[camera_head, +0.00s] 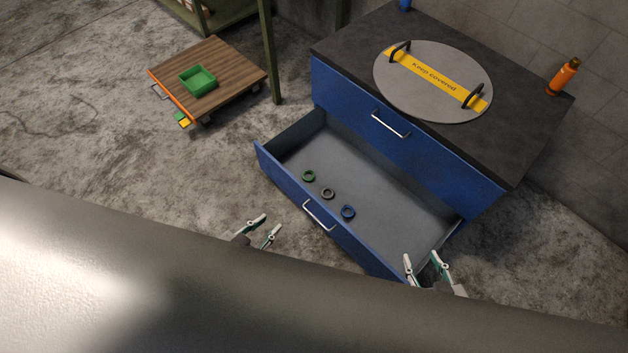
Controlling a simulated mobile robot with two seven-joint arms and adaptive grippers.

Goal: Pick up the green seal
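The green seal (308,175) is a small ring lying flat on the floor of the open blue drawer (400,200), near its front left. A grey ring (328,193) and a blue ring (348,211) lie beside it in a diagonal row. My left gripper (272,227) is open and empty, outside the drawer front, below and left of the green seal. My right gripper (420,259) is open and empty near the drawer's front right end. Much of both arms is hidden behind a large grey surface in the foreground.
The drawer front with its handle (319,216) stands between my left gripper and the rings. The cabinet's dark top (345,45) holds a round "Keep covered" lid (400,85) and an orange bottle (563,77). A wooden cart (228,67) carries a green bin (198,80) at left.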

